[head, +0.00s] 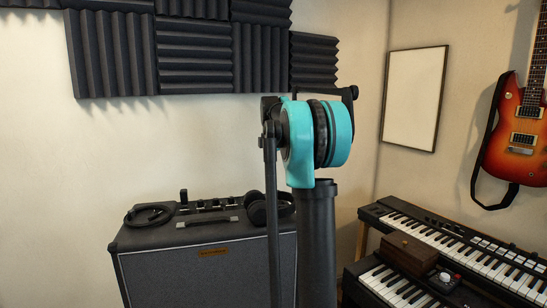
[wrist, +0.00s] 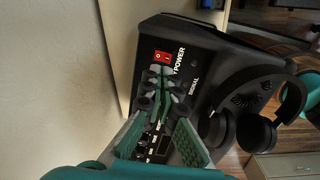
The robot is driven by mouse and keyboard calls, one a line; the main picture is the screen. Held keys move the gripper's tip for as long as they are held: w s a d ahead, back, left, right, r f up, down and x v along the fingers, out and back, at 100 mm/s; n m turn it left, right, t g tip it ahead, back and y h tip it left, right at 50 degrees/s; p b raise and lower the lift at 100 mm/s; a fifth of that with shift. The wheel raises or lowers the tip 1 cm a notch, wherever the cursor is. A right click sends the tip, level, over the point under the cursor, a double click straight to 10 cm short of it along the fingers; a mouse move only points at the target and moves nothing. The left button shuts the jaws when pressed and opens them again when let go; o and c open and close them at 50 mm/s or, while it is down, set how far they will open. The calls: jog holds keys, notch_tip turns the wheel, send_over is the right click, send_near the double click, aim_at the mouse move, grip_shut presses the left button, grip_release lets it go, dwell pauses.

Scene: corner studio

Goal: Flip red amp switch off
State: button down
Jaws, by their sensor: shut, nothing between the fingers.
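The black amp (head: 205,270) stands against the wall in the head view, and its top panel (wrist: 205,65) shows in the wrist view. The red switch (wrist: 162,57) sits on that panel beside white lettering that reads POWER. It has a small white mark; I cannot tell which way it is tipped. My gripper (wrist: 160,73), with green fingers, is shut and empty. Its fingertips are just below the red switch in the wrist view, very close to it; I cannot tell whether they touch. The fingers cover part of the panel. The switch cannot be made out in the head view.
Black headphones (wrist: 252,110) lie on the amp beside the panel; they also show in the head view (head: 270,207). A coiled cable (head: 148,215) lies at the amp's left end. Keyboards (head: 460,245) stand at right, with a guitar (head: 520,130) on the wall.

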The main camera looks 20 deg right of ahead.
notch_tip(320, 180, up, 8)
jog(key=w, duration=0.1)
jog(key=shift+f, duration=0.2)
jog(key=shift+w+d, duration=0.1)
